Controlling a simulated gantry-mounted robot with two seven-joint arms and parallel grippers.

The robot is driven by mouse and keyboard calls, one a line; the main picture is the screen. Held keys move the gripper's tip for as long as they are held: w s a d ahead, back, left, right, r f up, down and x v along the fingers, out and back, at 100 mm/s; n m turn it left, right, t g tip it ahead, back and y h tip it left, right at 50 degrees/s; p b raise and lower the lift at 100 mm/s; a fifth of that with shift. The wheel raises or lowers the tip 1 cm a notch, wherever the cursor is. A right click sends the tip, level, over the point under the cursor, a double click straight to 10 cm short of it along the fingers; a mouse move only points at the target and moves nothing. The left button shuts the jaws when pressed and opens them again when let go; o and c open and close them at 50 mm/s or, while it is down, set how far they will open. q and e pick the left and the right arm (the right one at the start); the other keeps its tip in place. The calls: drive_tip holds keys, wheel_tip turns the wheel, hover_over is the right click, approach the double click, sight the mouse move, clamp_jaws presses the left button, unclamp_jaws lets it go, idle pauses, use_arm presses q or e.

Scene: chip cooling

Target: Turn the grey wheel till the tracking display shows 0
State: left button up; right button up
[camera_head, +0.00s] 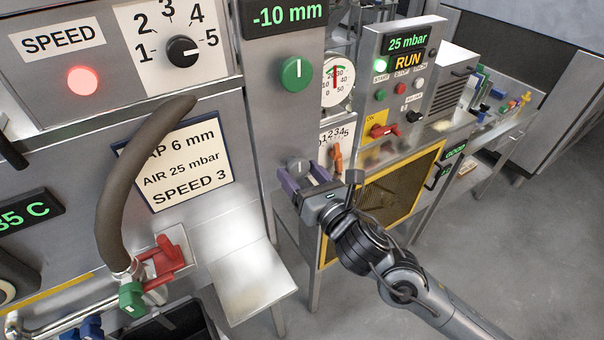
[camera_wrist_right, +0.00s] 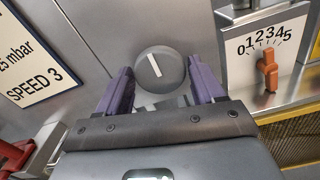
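The grey wheel (camera_head: 297,164) is a round knob with a white mark on the steel column. It also shows in the right wrist view (camera_wrist_right: 158,68), its mark tilted, top leaning left. The display (camera_head: 286,15) at the top of that column reads -10 mm in green. My right gripper (camera_head: 302,174) is in front of the wheel, its two purple fingers apart. In the right wrist view its fingers stand left and right of the wheel; I cannot tell whether they touch it. My left gripper is not in view.
A green knob (camera_head: 296,73) sits above the wheel. An orange lever (camera_head: 336,158) on a 0-5 scale is just right of my right gripper. A yellow-framed mesh panel (camera_head: 400,189) lies beyond. A sign (camera_head: 181,164) and a dark curved hose (camera_head: 118,195) are at the left.

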drive_tip(key=c, duration=0.7)
